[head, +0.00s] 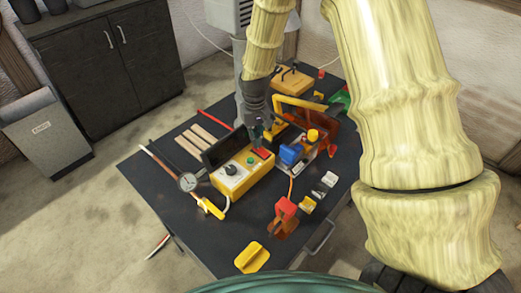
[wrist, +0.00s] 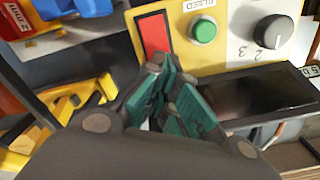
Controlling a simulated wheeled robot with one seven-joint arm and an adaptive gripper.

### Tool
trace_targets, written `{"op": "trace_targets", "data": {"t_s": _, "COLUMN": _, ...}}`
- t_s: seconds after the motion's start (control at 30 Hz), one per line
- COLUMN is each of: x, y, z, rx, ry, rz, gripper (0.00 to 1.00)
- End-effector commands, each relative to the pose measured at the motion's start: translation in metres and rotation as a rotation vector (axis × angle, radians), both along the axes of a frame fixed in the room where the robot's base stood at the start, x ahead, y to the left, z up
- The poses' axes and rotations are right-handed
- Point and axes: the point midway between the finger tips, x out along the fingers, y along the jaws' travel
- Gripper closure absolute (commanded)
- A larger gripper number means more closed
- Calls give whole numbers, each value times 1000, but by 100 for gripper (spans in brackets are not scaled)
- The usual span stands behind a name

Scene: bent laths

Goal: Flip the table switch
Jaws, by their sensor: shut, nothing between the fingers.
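A yellow control box (head: 232,188) sits on the dark table (head: 190,222). Its top carries a red rocker switch (head: 263,153), a green button (head: 250,160) and a black knob. In the wrist view the red switch (wrist: 153,32) lies in a dark frame at the top centre, beside the green button (wrist: 203,30) and the knob (wrist: 273,32). My gripper (head: 257,139) points down over the switch end of the box. In the wrist view its teal fingers (wrist: 163,75) are together and empty, with the tips at the switch's lower edge. I cannot tell whether they touch it.
A dark screen (wrist: 255,95) stands along the box's far side. A yellow-handled tool carrier (head: 298,105) and a blue part (head: 290,154) crowd the right side. A round gauge (head: 188,182) and wooden sticks (head: 200,138) lie to the left. The table's front left is mostly clear.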

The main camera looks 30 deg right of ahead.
Motion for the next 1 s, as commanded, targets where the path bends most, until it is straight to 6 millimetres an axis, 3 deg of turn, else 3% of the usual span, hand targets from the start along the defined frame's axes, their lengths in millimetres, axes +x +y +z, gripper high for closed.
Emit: {"op": "trace_targets", "data": {"t_s": 1.0, "x": 0, "y": 0, "z": -4, "rx": 0, "ry": -1, "rz": 0, "gripper": 100}}
